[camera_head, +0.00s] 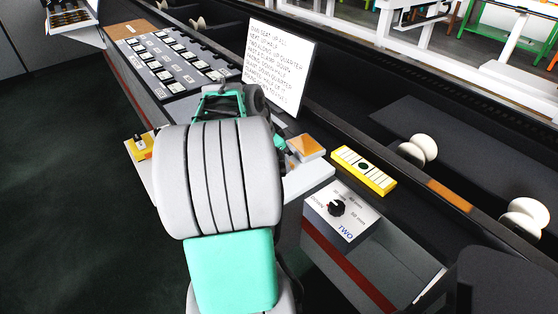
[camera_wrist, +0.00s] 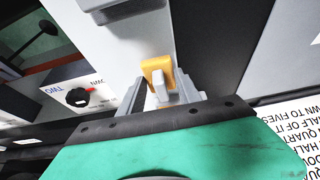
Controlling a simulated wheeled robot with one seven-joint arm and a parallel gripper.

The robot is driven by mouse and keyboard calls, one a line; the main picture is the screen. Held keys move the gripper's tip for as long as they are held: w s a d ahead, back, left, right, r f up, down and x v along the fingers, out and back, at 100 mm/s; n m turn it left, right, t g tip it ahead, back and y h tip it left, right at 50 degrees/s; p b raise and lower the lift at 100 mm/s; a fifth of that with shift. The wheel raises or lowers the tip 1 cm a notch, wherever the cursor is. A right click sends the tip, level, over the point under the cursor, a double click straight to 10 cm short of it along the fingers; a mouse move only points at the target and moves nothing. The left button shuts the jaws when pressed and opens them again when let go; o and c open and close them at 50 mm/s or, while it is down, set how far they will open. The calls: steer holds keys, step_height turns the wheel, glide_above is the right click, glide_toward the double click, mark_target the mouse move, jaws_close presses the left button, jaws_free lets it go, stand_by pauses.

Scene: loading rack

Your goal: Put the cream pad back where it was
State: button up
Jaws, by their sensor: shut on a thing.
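My gripper (camera_wrist: 168,98) is shut in the wrist view, with its grey fingers on either side of a small orange-yellow piece (camera_wrist: 158,66). A pale upright part (camera_wrist: 160,92) stands against that piece between the fingertips. I cannot tell whether this is the cream pad, as no plainly cream pad stands out. A pale plate (camera_wrist: 125,45) lies beyond the fingers. I cannot tell whether the piece touches it. In the head view my arm hides the fingertips. A block with a tan-orange top (camera_head: 306,146) sits just right of my arm.
A box with a black knob (camera_head: 337,208) marked TWO stands to the right. A yellow block with white strips (camera_head: 363,170) lies beside it. A written sign (camera_head: 279,65) stands behind my arm, and a grey panel of switches (camera_head: 172,60) lies behind left. Dark troughs run behind.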

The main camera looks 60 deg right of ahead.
steer(key=o, duration=1.2)
